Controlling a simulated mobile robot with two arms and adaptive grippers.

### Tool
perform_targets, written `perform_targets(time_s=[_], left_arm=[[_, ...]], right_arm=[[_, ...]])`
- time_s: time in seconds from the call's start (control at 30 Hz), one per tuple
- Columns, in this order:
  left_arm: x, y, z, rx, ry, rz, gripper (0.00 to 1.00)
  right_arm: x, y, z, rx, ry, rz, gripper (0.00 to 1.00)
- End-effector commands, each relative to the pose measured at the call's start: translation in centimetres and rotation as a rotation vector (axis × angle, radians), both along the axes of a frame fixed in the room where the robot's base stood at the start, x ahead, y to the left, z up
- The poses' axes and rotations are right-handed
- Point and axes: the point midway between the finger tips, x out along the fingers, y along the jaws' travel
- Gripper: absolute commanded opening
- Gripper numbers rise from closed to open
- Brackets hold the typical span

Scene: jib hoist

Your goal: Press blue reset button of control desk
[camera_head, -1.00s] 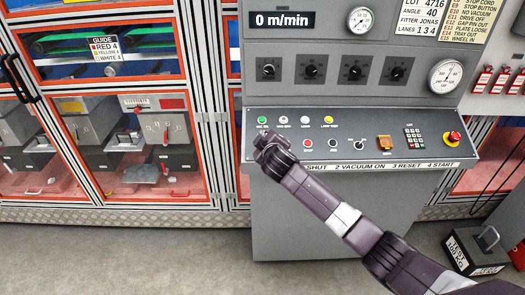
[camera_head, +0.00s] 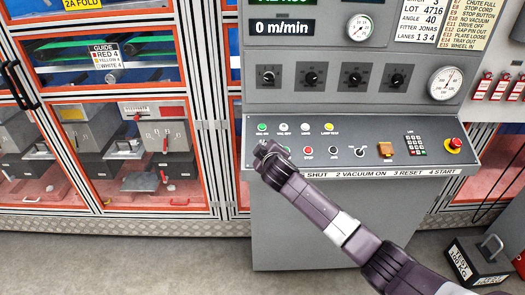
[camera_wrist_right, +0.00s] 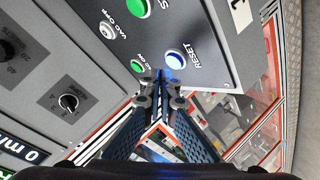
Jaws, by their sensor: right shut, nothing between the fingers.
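The control desk (camera_head: 285,235) is a grey console with a sloped panel of buttons, in the middle of the head view. The blue reset button (camera_wrist_right: 175,60), in a white ring beside the word RESET, shows in the right wrist view. In the head view it cannot be made out, and my right gripper (camera_head: 263,150) covers the panel's left end. In the right wrist view the shut, empty fingertips of my right gripper (camera_wrist_right: 159,78) are right beside the button, with a blue tint on them. I cannot tell whether they touch it. My left gripper is not in view.
Near the fingertips are a green button (camera_wrist_right: 137,66) and a white VAC OFF button (camera_wrist_right: 107,30). A red stop button (camera_head: 308,150) and a red emergency knob (camera_head: 454,144) sit farther right. A glazed cabinet (camera_head: 150,205) stands left of the desk.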

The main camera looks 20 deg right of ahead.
Motion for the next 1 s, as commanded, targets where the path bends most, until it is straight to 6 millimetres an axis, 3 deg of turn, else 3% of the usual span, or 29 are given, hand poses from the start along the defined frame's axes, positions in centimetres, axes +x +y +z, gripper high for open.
perform_targets(time_s=[1.0], left_arm=[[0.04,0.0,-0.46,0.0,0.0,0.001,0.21]], right_arm=[[0.31,-0.09,-0.75,0.001,0.0,0.0,0.0]])
